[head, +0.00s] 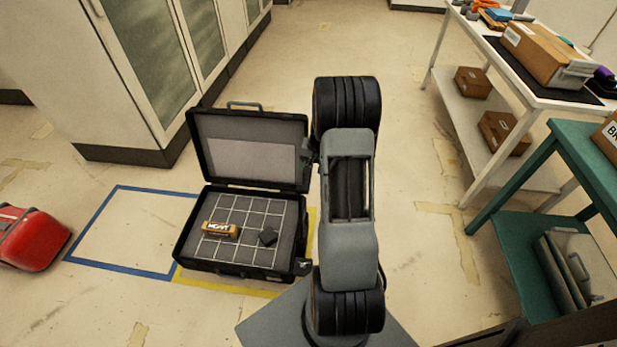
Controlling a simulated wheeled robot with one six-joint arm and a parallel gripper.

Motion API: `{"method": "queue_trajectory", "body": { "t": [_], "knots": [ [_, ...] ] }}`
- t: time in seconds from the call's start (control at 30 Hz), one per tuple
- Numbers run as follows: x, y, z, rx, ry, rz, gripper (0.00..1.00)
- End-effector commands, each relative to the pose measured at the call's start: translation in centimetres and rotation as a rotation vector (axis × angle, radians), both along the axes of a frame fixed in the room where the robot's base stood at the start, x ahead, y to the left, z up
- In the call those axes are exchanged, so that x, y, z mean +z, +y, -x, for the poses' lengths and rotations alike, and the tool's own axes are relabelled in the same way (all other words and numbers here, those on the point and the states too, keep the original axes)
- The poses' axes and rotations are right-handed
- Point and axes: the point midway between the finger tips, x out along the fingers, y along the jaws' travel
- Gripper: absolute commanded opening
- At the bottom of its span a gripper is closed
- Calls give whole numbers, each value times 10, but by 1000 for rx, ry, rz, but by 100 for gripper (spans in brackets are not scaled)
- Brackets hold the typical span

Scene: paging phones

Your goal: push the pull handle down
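A black hard case (233,268) stands open on the floor, left of my arm, with its lid (203,135) raised at the back. A grey handle (245,104) sticks up from the lid's top edge; it looks like the pull handle, and nothing touches it. Part of the case's right side is close to or behind my arm in this view. My gripper does not show clearly; my own upright arm fills the middle of the picture and may hide it.
A red case (30,238) lies left. A cabinet (75,70) stands behind. A white table (499,62) and green table (583,165) stand right. Floor inside the blue outline (103,265) is clear.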

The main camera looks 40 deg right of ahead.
Motion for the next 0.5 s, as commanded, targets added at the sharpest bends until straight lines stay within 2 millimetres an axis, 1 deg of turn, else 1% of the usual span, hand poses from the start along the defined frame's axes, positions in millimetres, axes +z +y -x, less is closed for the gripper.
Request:
{"method": "queue_trajectory", "body": {
  "t": [0.03,0.2,0.3,0.5],
  "knots": [
    [-11,2,-1,1,2,-2,49],
    [-35,6,-5,3,2,0,49],
    [-45,7,-6,2,0,0,49],
    [-54,8,-8,1,0,0,49]
  ]
}}
